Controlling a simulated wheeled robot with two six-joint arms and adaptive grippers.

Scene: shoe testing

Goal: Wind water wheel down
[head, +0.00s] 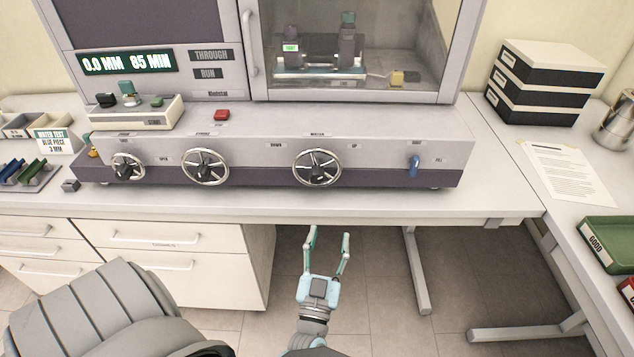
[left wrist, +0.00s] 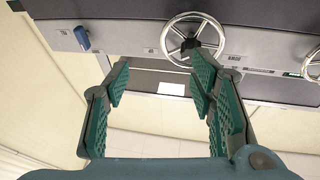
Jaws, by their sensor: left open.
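The water wheel (head: 317,167) is a silver spoked handwheel with a dark hub, the rightmost of three on the machine's front panel. A DOWN label (head: 276,145) is at its upper left and an UP label (head: 354,146) at its upper right. My left gripper (head: 328,231) is open and empty, in front of the bench edge and below the wheel, apart from it. In the left wrist view the wheel (left wrist: 181,53) shows beyond the open fingers (left wrist: 160,62), nearer the right finger. My right gripper is not in view.
Two other handwheels, the middle one (head: 205,167) and the left one (head: 127,167), sit to the left. A blue tap (head: 414,165) is to the right. The bench's front edge (head: 370,208) lies between my gripper and the panel. A red button (head: 222,115) is above.

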